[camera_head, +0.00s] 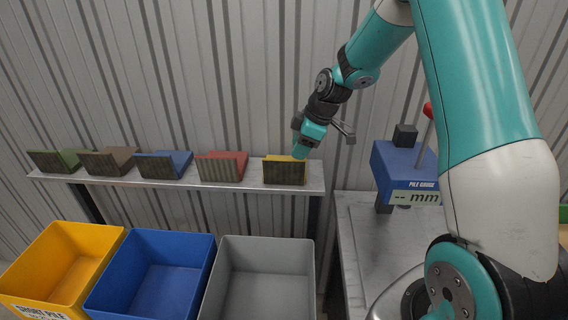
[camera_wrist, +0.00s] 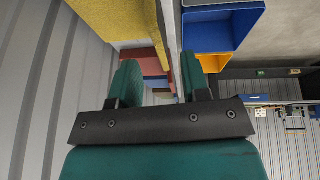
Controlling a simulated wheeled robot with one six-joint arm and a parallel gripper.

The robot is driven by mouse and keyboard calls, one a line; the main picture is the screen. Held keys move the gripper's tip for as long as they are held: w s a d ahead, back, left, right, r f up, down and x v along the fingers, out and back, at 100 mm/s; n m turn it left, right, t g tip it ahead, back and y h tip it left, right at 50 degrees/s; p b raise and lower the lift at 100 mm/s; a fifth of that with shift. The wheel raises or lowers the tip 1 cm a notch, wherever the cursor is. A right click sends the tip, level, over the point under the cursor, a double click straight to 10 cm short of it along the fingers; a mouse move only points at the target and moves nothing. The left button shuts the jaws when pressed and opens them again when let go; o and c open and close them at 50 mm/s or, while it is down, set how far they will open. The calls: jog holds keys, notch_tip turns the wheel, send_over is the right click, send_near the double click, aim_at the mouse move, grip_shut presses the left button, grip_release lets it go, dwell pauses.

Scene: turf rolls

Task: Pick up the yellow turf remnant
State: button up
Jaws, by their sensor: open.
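The yellow turf remnant (camera_head: 285,170) stands at the right end of a narrow grey shelf (camera_head: 254,191), with its brown ribbed front facing me. My gripper (camera_head: 302,150) is just above and behind its right end, pointing down toward it. In the wrist view the yellow turf remnant (camera_wrist: 112,20) fills the upper left, ahead of the fingertips. My gripper (camera_wrist: 160,72) shows there with its two green fingers apart and nothing between them. I cannot tell whether a finger touches the turf.
Red (camera_head: 221,167), blue (camera_head: 163,165), brown (camera_head: 109,162) and green (camera_head: 57,161) remnants stand left along the shelf. Yellow (camera_head: 108,249), blue (camera_head: 203,262) and grey (camera_head: 306,256) bins stand in front. A blue pile gauge (camera_head: 408,170) stands on a bench at right. A corrugated wall is close behind.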

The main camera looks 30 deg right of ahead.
aim_at(292, 159)
jog(key=shift+p+x, duration=1.4)
jog(key=shift+x, duration=2.4)
grip_shut()
